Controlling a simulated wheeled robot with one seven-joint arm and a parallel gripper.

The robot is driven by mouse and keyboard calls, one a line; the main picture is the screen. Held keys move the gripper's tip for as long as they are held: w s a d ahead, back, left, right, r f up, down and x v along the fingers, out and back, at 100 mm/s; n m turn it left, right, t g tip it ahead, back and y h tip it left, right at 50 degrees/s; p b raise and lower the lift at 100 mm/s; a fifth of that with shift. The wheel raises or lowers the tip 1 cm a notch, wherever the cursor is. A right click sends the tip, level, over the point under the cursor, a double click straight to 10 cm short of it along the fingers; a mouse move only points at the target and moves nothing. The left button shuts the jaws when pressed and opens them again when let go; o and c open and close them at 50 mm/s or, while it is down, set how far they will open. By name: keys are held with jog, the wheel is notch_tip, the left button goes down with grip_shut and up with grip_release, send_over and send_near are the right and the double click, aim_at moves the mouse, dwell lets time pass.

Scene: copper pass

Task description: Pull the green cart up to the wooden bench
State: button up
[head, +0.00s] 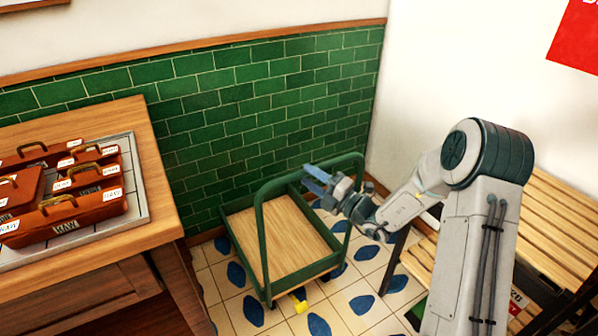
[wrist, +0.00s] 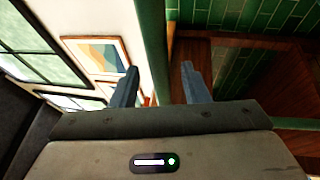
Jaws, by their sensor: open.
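The green cart (head: 268,237) stands on the tiled floor by the green wall. A slatted wooden bench (head: 560,225) stands at the right, and a wooden table (head: 158,175) at the left; I cannot tell which is the task's bench.
The table at left carries a tiled tray (head: 138,190) with several reddish-brown boxes (head: 70,215). A yellow part (head: 300,304) sits low at the cart's near edge. Patterned floor (head: 365,300) is open in front of the cart. The tiled wall (head: 225,120) is close behind.

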jog(key=shift+x, duration=2.35)
